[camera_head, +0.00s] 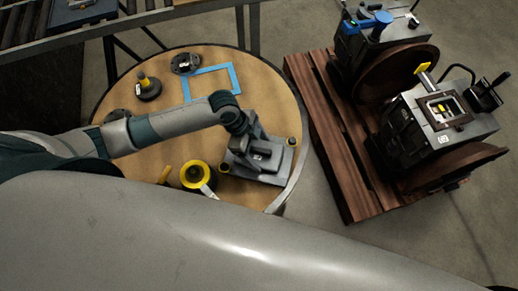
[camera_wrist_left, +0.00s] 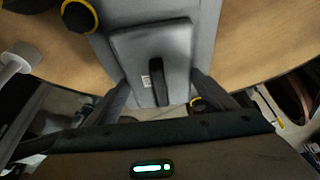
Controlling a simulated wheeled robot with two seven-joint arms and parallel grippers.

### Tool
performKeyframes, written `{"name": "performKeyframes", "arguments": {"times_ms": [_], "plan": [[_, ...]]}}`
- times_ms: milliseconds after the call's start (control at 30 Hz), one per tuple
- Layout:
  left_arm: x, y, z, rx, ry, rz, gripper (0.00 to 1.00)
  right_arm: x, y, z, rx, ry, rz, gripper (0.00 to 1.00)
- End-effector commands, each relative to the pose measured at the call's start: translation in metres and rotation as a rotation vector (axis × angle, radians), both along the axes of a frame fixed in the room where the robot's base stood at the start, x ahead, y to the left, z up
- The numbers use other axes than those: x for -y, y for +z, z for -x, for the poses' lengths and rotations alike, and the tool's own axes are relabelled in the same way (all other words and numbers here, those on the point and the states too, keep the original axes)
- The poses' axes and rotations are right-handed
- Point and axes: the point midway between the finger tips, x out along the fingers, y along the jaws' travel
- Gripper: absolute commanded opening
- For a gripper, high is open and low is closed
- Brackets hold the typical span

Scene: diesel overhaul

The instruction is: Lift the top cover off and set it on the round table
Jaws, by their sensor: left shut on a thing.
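The top cover (camera_head: 270,165) is a grey plate with a raised block, over the near right part of the round table (camera_head: 140,185). My left gripper (camera_head: 246,142) is shut on it from the table's far side. In the left wrist view the fingers (camera_wrist_left: 160,95) straddle the raised block of the cover (camera_wrist_left: 185,50), which has a dark handle bar and a small label. I cannot tell whether the cover touches the tabletop. My right gripper is not in view.
A blue square outline (camera_head: 235,77) marks the far tabletop. A black part with a yellow top (camera_head: 148,88), a dark disc (camera_head: 185,63) and a yellow-ringed part (camera_head: 196,176) stand on the table. Machine units, one with an opening (camera_head: 444,108) on top, stand on a wooden pallet (camera_head: 334,150).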

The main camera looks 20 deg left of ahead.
Motion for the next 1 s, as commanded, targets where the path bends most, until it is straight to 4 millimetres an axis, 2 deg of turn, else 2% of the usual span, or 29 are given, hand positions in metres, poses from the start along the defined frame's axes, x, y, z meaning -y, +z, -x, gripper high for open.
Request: {"name": "performKeyframes", "arguments": {"times_ms": [100, 433, 467, 533, 567, 833, 1000], "plan": [[0.0007, -0.004, -0.001, 0.002, 0.0, 0.002, 0.47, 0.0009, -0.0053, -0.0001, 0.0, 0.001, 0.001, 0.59], [0.0007, -0.0039, -0.0008, 0.002, 0.001, 0.003, 0.47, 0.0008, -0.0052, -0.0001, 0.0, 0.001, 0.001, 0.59], [0.0007, -0.0039, -0.0008, 0.002, 0.001, 0.003, 0.8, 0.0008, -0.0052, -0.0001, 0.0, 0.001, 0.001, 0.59], [0.0006, -0.004, -0.0007, 0.002, 0.001, 0.002, 0.97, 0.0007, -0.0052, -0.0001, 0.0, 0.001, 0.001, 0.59], [0.0005, -0.0041, -0.0007, 0.002, 0.001, 0.002, 1.0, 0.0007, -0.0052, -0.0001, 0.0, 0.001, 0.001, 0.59], [-0.0005, -0.0056, 0.0003, -0.001, 0.001, -0.001, 1.0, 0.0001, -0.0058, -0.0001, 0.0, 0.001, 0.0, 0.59], [-0.0028, 0.0002, -0.0002, 0.001, 0.001, 0.001, 1.0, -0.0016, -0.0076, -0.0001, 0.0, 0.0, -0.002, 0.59]]}}
